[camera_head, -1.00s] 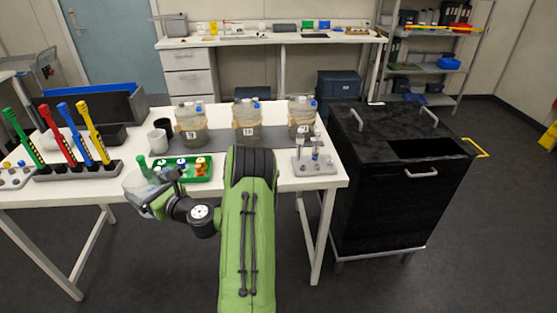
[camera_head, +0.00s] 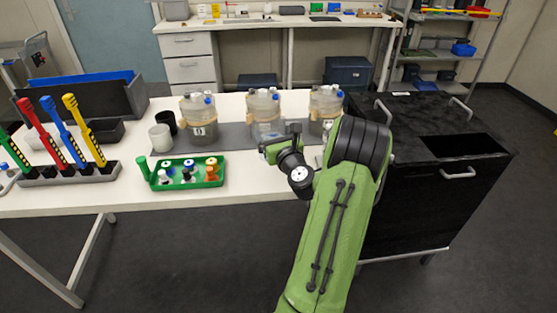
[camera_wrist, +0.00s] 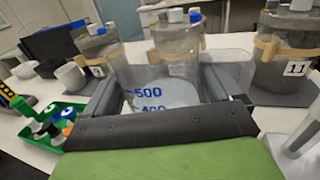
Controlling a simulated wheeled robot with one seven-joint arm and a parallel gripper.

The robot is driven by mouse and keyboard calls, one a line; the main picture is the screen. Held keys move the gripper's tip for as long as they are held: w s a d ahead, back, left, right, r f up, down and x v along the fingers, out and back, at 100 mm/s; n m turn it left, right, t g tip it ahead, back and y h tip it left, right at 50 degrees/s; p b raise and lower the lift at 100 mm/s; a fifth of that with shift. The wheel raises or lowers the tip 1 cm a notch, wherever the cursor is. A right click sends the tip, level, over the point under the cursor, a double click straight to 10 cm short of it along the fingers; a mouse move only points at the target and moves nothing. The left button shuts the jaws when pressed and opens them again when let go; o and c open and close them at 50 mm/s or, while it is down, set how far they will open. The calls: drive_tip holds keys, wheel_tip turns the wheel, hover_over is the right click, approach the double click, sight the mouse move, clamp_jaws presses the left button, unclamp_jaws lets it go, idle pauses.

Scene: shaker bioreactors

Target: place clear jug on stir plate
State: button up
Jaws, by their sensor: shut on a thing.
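The clear jug (camera_wrist: 160,92), see-through with blue 500 and 400 marks, is between the dark fingers of my gripper (camera_head: 279,148), which is shut on it. In the wrist view the jug fills the space between the fingers and looks roughly upright. In the head view my gripper is over the bench, in front of the middle vessel (camera_head: 264,107); the jug blends with that vessel and its outline is hard to make out. I cannot pick out a stir plate for certain in either view; my arm hides the bench's right front part.
Bioreactor vessels stand on a dark mat (camera_head: 225,137), the left one (camera_head: 198,117) and right one (camera_head: 325,103) flanking the middle one. A green tray (camera_head: 187,177) of small vials is left of my gripper. A rack (camera_head: 70,172) of coloured pipettes stands further left. A black cabinet (camera_head: 410,205) is at the right.

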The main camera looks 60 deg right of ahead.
wheel_tip(320, 180, down, 6)
drive_tip(key=b, duration=0.3)
drive_tip(key=shift+r, duration=0.4)
drive_tip(key=o, duration=1)
drive_tip(key=shift+f, duration=0.1)
